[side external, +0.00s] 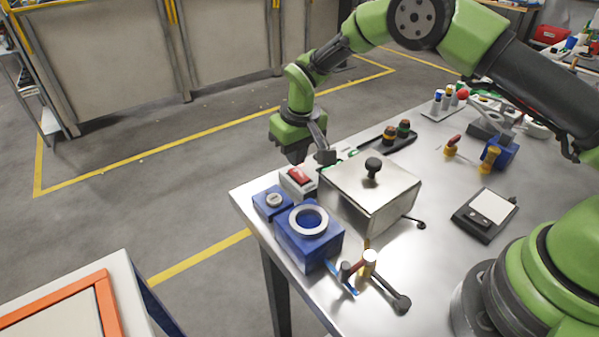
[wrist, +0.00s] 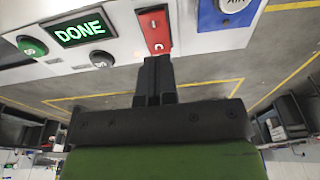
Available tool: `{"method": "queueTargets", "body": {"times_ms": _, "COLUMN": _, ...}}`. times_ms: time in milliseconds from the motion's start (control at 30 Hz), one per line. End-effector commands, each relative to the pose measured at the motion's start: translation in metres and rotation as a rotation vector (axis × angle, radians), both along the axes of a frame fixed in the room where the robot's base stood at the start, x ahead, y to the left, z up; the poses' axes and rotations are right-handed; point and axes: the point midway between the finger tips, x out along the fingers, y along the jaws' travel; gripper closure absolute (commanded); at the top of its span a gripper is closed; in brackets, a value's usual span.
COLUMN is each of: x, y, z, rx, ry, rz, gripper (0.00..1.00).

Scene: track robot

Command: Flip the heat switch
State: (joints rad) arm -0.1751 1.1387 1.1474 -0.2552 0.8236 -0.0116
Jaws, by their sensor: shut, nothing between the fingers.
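The heat switch is a red rocker (side external: 300,175) on a white-topped box at the table's far left edge. In the wrist view the red rocker (wrist: 154,29) is marked with a line and a circle. My gripper (wrist: 157,62) is shut and empty, with its fingertips at the rocker's lower end in that picture. I cannot tell whether they touch it. In the side view my gripper (side external: 326,157) is close beside the switch. A panel display (wrist: 80,32) beside the switch reads DONE in green.
A green button (wrist: 32,46) and a grey button (wrist: 102,59) flank the display. A blue AIR box (wrist: 228,12) is right of the switch. A metal box with a knobbed lid (side external: 350,185) and a blue ring-topped block (side external: 305,245) stand close by.

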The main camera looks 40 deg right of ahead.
Motion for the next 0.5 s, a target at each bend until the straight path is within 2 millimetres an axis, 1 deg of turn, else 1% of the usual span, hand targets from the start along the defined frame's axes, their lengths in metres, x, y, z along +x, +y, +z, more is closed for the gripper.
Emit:
{"method": "queueTargets", "body": {"times_ms": 100, "x": 0.0, "y": 0.0, "z": 0.011, "rx": 0.0, "ry": -0.002, "rz": 0.0, "gripper": 1.0}}
{"method": "queueTargets", "body": {"times_ms": 500, "x": 0.0, "y": 0.0, "z": 0.044, "rx": 0.0, "ry": -0.002, "rz": 0.0, "gripper": 1.0}}
